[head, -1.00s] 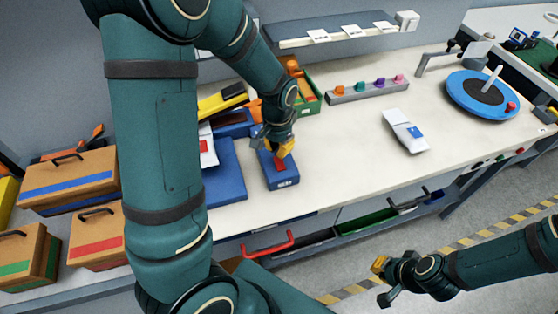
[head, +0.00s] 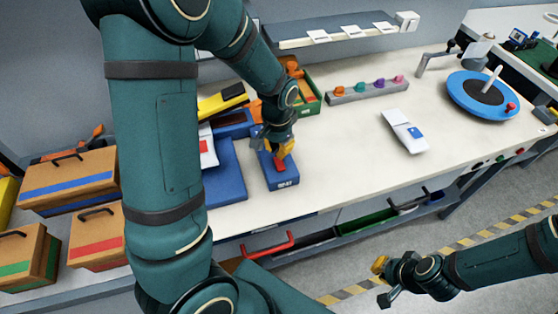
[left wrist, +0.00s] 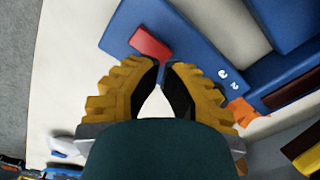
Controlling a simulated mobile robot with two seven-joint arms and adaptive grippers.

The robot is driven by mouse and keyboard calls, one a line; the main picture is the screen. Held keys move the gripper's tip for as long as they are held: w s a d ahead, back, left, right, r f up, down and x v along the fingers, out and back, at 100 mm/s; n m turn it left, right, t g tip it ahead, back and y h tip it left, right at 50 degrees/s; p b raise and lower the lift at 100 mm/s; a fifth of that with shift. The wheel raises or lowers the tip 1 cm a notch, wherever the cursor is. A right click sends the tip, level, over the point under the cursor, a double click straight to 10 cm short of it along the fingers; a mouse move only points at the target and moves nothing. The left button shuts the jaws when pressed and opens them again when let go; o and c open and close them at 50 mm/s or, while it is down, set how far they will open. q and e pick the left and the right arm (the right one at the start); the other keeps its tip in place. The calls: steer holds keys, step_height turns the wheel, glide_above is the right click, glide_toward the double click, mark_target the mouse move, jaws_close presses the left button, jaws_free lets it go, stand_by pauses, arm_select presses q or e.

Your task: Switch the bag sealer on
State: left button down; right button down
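A blue box (head: 284,181) with a red switch (head: 280,165) on top and small white markings on its front stands near the bench's front edge. I take it to be the bag sealer or its switch unit; I cannot tell which. My left gripper (head: 281,150) points down just above and behind the red switch, its fingers close together and nothing visible between them. In the left wrist view, the red switch (left wrist: 151,43) lies just beyond the fingertips; contact is not clear. My right gripper (head: 381,282) is open and empty, low in front of the bench.
Left of the box are a blue slab (head: 226,172) and a white pouch with a red patch (head: 207,150). Behind are a yellow-and-black item (head: 222,100) and a green bin (head: 308,98). A white pouch (head: 404,131) lies to the right. The bench between is clear.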

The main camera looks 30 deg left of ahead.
mark_target(278, 159)
arm_select(q)
steer(key=shift+f+b, duration=1.35)
steer(key=shift+f, duration=0.4)
stand_by(0.9)
steer(key=shift+r, duration=0.15)
steer(key=shift+r+p, duration=2.9)
steer(key=shift+r, duration=0.5)
